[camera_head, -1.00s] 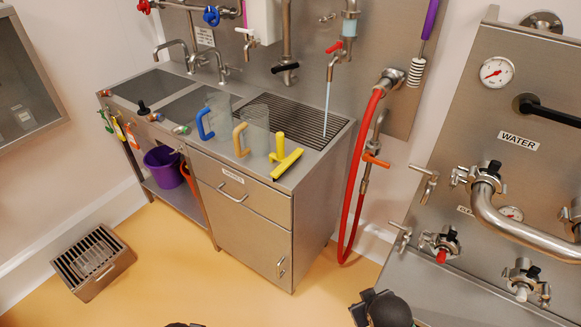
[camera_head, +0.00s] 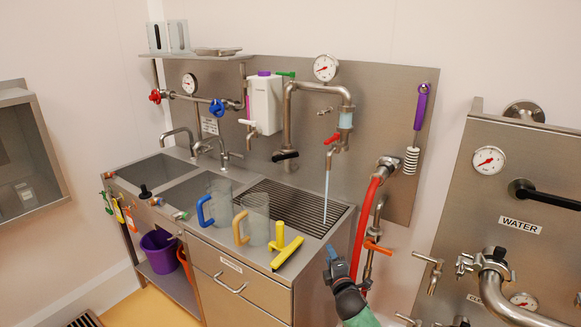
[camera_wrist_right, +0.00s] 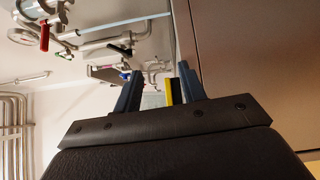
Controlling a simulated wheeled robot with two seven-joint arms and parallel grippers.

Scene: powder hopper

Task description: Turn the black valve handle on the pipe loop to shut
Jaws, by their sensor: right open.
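The black valve handle (camera_head: 285,155) sits at the lower end of the left leg of the steel pipe loop (camera_head: 288,110) on the back panel. It lies roughly level, in front of the pipe. My right gripper (camera_head: 334,262) is low in the head view, to the right of the sink unit's front corner and below the handle, well apart from it. In the right wrist view its two fingers (camera_wrist_right: 160,90) stand apart, and it holds nothing. A yellow strip (camera_wrist_right: 174,92) shows between them, farther off. My left gripper is not in view.
A yellow squeegee (camera_head: 286,250) and two jugs (camera_head: 255,220) stand on the counter (camera_head: 200,236). A red hose (camera_head: 363,225) hangs beside my right gripper. The WATER panel (camera_head: 495,135) stands at right.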

